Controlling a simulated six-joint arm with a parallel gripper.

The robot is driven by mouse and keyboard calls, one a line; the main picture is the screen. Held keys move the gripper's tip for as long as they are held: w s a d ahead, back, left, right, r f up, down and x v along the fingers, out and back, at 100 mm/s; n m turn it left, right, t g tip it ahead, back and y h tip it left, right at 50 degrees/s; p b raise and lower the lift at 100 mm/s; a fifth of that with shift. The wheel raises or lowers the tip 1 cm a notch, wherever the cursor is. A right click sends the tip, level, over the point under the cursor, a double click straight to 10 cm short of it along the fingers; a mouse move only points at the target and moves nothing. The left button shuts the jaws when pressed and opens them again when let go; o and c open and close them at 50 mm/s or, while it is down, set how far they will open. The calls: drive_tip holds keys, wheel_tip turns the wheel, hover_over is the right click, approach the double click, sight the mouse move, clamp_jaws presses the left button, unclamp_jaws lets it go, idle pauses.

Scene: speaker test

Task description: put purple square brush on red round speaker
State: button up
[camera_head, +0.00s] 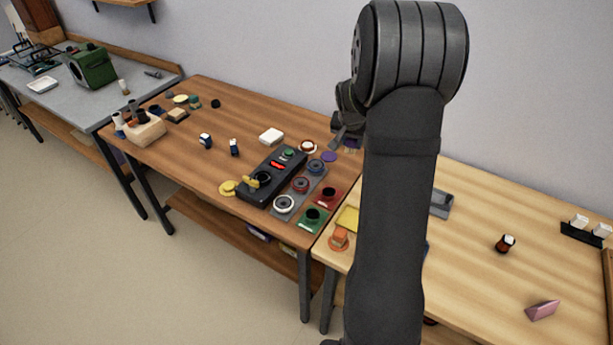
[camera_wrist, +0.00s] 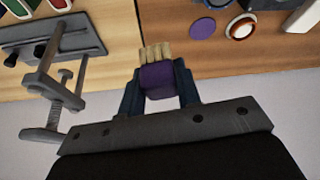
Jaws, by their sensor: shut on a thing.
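The purple square brush (camera_wrist: 158,82) with pale bristles (camera_wrist: 156,52) is held between the two fingers of my gripper (camera_wrist: 157,74) in the wrist view, bristles pointing away from the palm. In the head view my gripper (camera_head: 349,142) is partly hidden by my arm, and a bit of the purple brush (camera_head: 351,150) shows below it.
A purple disc (camera_head: 329,156) and a red-and-white round piece (camera_head: 308,146) lie behind the grey board (camera_head: 291,194). A black device (camera_head: 265,184) stands left of it. Red (camera_head: 327,195) and green (camera_head: 312,218) pieces stand right. A grey clamp-like fixture (camera_wrist: 52,62) shows in the wrist view.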

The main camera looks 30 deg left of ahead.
drive_tip(key=s+r+n+y, duration=0.1)
drive_tip(key=s+r+n, duration=0.1)
drive_tip(key=s, duration=0.6)
hover_over(301, 179)
drive_tip(key=s, duration=0.1)
drive_tip(key=f, duration=0.7)
drive_tip(key=shift+s+d+f, duration=0.15)
drive_tip(key=shift+d+f, duration=0.05)
drive_tip(key=shift+d, duration=0.2)
drive_tip(key=shift+f, duration=2.1)
drive_tip(key=shift+f, duration=0.15)
drive_tip(key=o, duration=1)
drive_tip(key=shift+c, duration=0.2)
drive_tip(key=v, duration=1.2)
drive_tip(key=shift+r, duration=0.25)
